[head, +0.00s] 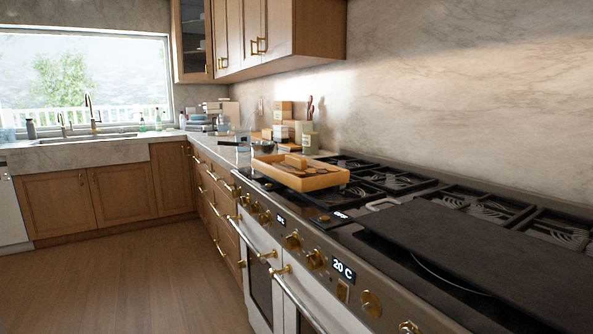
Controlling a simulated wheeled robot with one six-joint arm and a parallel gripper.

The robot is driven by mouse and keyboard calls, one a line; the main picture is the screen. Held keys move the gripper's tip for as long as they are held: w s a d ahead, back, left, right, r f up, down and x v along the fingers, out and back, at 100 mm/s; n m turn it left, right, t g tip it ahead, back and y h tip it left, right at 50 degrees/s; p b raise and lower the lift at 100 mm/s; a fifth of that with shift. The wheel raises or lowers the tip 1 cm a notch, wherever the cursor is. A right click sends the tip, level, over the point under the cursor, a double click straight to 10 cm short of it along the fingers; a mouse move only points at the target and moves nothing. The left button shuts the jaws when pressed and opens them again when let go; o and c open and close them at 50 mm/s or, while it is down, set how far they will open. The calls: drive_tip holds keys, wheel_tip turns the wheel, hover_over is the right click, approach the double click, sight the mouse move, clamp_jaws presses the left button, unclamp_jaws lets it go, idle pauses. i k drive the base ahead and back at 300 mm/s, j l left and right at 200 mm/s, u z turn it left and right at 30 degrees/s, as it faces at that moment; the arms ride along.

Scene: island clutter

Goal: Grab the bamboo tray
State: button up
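A light wooden tray (327,181), which looks like the bamboo tray, rests on the far left part of the stove top. It has raised sides and holds a few brown, wood-coloured pieces that are too small to make out clearly. Its near corner lies close to the stove's front edge. My gripper is not in the head view, so its position relative to the tray cannot be seen.
The stove (372,262) runs along the right, with a dark griddle plate (470,245) nearer me. A pan (263,147), boxes and a utensil crock (310,140) crowd the counter behind the tray. The wooden floor (130,280) at left is clear.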

sight(302, 173)
drive_tip(key=i+j, duration=0.15)
drive_tip(key=i, duration=0.3)
drive_tip(key=i+j, duration=0.15)
drive_tip(key=i, duration=0.3)
drive_tip(key=i+j, duration=0.2)
drive_tip(key=i, duration=0.25)
drive_tip(key=i+j+z, duration=0.1)
drive_tip(key=i, duration=0.35)
drive_tip(key=i+j, duration=0.25)
drive_tip(key=i, duration=0.2)
